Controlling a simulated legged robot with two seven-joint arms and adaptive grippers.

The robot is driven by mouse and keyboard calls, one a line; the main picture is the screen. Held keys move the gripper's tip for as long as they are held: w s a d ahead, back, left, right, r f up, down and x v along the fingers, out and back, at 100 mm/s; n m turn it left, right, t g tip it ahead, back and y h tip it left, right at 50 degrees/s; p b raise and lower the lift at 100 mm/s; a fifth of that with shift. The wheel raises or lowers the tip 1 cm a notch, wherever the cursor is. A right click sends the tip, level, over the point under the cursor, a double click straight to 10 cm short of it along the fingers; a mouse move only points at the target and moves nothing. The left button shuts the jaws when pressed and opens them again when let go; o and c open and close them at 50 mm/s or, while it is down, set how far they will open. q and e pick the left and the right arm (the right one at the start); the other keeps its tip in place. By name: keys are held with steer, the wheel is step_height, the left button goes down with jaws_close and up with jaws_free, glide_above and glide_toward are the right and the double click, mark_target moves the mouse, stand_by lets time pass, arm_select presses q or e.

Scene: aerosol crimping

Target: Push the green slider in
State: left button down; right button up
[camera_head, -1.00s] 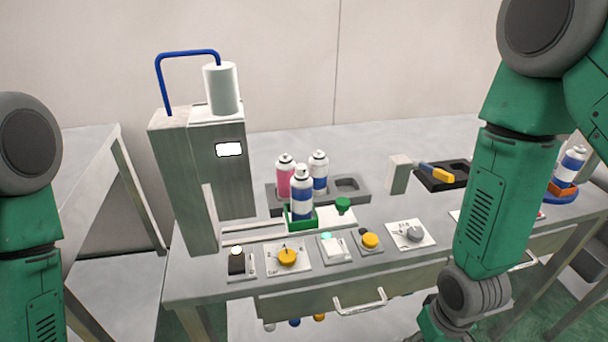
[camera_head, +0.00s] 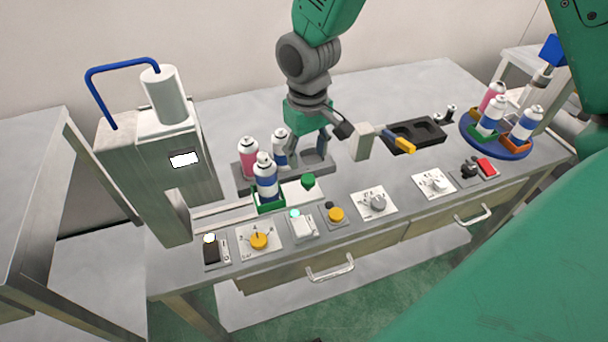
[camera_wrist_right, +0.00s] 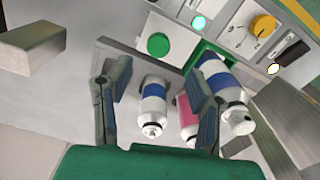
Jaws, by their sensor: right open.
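The green slider (camera_head: 270,206) is a small green holder on a pale rail, with a white-and-blue can (camera_head: 266,178) upright in it. A round green knob (camera_head: 308,181) stands on the white plate to its right; the knob also shows in the wrist view (camera_wrist_right: 158,44), and the holder's green edge (camera_wrist_right: 203,50) shows there beside the can. My right gripper (camera_head: 309,146) is behind the slider and knob, pointing down near the grey rack. In the wrist view its open fingers (camera_wrist_right: 157,85) are spread, with a white-and-blue can between them. My left gripper is out of view.
The grey rack (camera_head: 318,172) holds a pink can (camera_head: 248,158) and another blue-banded can (camera_head: 280,150). The crimping machine (camera_head: 160,165) stands left of the slider. A pale block (camera_head: 361,142) is right of my gripper. Switch panels line the front edge.

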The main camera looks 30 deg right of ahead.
mark_target(307, 178)
steer(key=f, duration=0.6)
steer(key=shift+d+f, duration=0.25)
steer(key=shift+d, duration=0.1)
steer(key=shift+a+f, duration=0.15)
steer(key=shift+f, duration=0.35)
steer(key=shift+a, duration=0.1)
